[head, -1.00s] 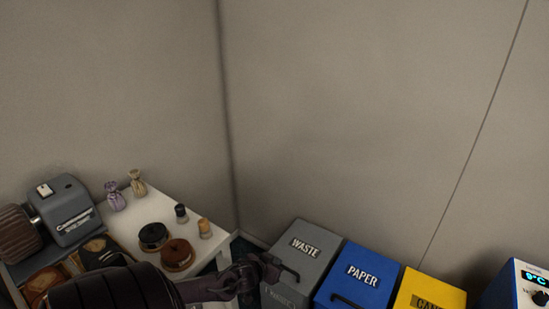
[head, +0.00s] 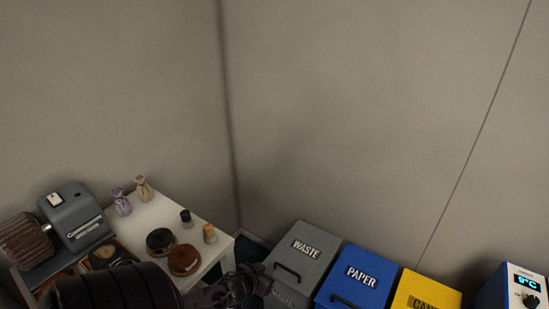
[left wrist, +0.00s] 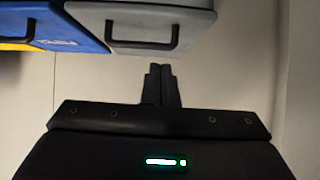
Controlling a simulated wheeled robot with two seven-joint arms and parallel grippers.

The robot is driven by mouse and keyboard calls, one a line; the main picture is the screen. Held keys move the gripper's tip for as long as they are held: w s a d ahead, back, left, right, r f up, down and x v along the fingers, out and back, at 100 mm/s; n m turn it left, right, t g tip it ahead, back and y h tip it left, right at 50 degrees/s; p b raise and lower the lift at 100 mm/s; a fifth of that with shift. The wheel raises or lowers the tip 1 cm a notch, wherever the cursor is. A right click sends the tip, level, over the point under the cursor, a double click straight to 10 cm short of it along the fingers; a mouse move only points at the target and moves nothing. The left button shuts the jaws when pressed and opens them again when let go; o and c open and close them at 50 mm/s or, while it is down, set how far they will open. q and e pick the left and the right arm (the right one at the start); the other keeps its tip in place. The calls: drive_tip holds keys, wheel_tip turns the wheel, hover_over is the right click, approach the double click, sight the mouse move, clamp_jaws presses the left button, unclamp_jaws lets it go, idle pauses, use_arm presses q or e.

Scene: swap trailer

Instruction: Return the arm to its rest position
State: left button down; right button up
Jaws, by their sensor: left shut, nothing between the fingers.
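My left arm comes in from the lower left of the head view, and its dark gripper (head: 262,279) is beside the grey waste bin, overlapping its left edge. In the left wrist view the two black fingers (left wrist: 160,84) are together with nothing between them. The grey bin (left wrist: 140,35) and the blue bin (left wrist: 60,25) show beyond the fingertips at the top of that view. My right gripper is not in either view.
Lidded bins stand in a row: grey waste (head: 318,240), blue paper (head: 375,266), yellow (head: 440,285). A box with a display (head: 508,290) is at the right.

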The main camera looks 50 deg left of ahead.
use_arm(q)
drive_tip(key=s, duration=0.3)
drive_tip(key=shift+s+d+f, duration=0.1)
drive_tip(key=shift+s+d, duration=0.15)
drive_tip(key=shift+d, duration=0.15)
drive_tip(key=s+d+f+m+g+p, duration=0.1)
drive_tip(key=s+d+f+g, duration=0.2)
drive_tip(key=s+f, duration=0.5)
drive_tip(key=s+d+f+m+g+p, duration=0.1)
drive_tip(key=s+d+f+g, duration=0.15)
drive_tip(key=s+f, duration=0.5)
drive_tip(key=s+d+f+m+g+h, duration=0.1)
drive_tip(key=s+d+f+g, duration=0.1)
drive_tip(key=s+d+f, duration=0.3)
drive_tip(key=s+d+f+m+g+h+p, duration=0.1)
drive_tip(key=s+d+f+m+g, duration=0.1)
drive_tip(key=s+d+f, duration=0.3)
drive_tip(key=s+d, duration=0.3)
drive_tip(key=d, duration=0.4)
drive_tip(key=shift+h+p, duration=0.3)
